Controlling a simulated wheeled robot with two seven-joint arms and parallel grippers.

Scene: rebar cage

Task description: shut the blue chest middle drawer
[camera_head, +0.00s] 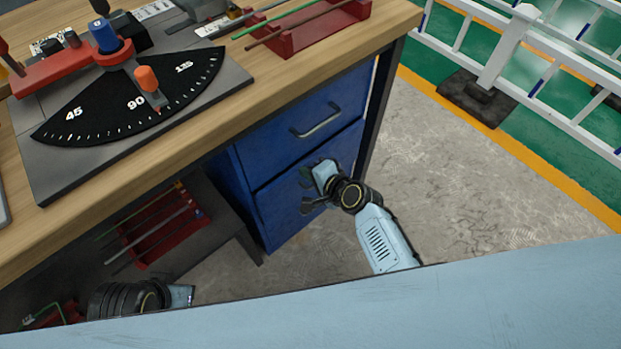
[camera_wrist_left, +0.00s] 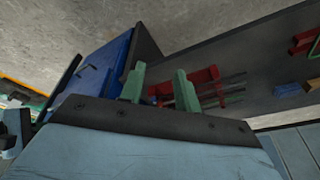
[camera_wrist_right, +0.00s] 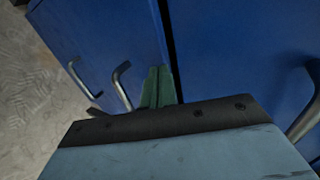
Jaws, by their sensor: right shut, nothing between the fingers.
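The blue chest (camera_head: 218,163) stands under the workbench. Its upper drawer (camera_head: 280,140) has a grey bar handle (camera_head: 318,122). My right gripper (camera_head: 307,180) is at the chest's front, below that drawer, and partly covers the drawer front (camera_head: 285,215) there. In the right wrist view its green fingers (camera_wrist_right: 158,88) are together and empty, close to blue drawer fronts with several bar handles and a dark gap. How far the middle drawer stands out is hard to tell. My left gripper (camera_wrist_left: 160,88) is open and empty in the left wrist view.
The wooden bench top (camera_head: 315,72) overhangs the chest and holds an angle-marked plate (camera_head: 235,85) and a red rack (camera_head: 310,30). A lower shelf with a red rod holder (camera_head: 165,235) lies left of the chest. Concrete floor (camera_head: 450,185) is clear to the right, before a white railing (camera_head: 500,50).

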